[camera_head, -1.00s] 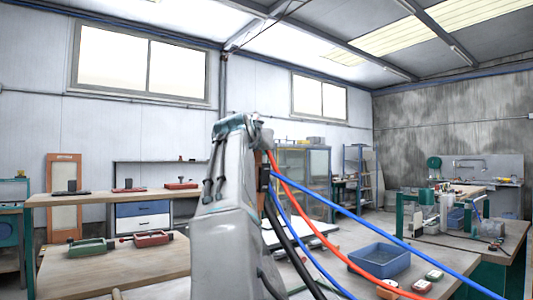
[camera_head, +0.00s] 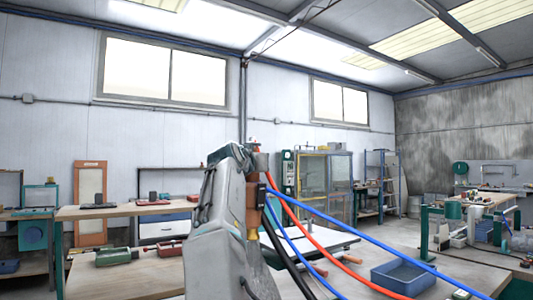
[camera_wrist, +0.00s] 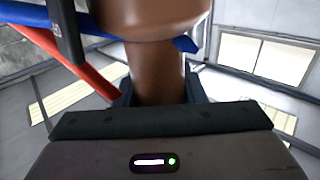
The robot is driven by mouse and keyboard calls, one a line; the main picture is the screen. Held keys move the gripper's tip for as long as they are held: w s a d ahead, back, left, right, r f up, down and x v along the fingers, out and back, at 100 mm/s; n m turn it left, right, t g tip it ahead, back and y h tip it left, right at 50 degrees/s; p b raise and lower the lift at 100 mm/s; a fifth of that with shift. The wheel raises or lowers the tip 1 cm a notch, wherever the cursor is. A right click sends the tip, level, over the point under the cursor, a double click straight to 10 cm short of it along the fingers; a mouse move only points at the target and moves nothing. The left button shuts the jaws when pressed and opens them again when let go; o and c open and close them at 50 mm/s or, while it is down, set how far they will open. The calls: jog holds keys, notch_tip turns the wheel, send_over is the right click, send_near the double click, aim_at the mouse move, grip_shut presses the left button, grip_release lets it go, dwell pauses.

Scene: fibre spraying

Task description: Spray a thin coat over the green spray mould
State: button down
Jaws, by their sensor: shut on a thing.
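The green piece (camera_head: 113,257), which looks like the green spray mould, lies on the wooden table at lower left in the head view. Its upper face shows only at a low angle, so I cannot tell whether it has a coat. My gripper (camera_wrist: 158,97) is shut around the brown handle of a tool (camera_wrist: 156,68) in the wrist view. The brown tool (camera_head: 252,200) also shows beside my arm in the head view, well to the right of the green piece and apart from it. Its spraying end is hidden.
A red piece (camera_head: 168,248) lies right of the green one. Red (camera_head: 315,240), blue and black hoses run from the tool to lower right. A blue bin (camera_head: 403,279) stands on the right-hand bench. The wooden table (camera_head: 150,275) has bare room in front.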

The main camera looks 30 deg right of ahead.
jog(key=w+a+p, duration=0.2)
jog(key=w+p, duration=0.4)
jog(key=w, duration=0.3)
jog(key=shift+w+a+r, duration=0.15)
dwell(0.9)
notch_tip(320, 180, down, 17)
jog(key=b, duration=1.6)
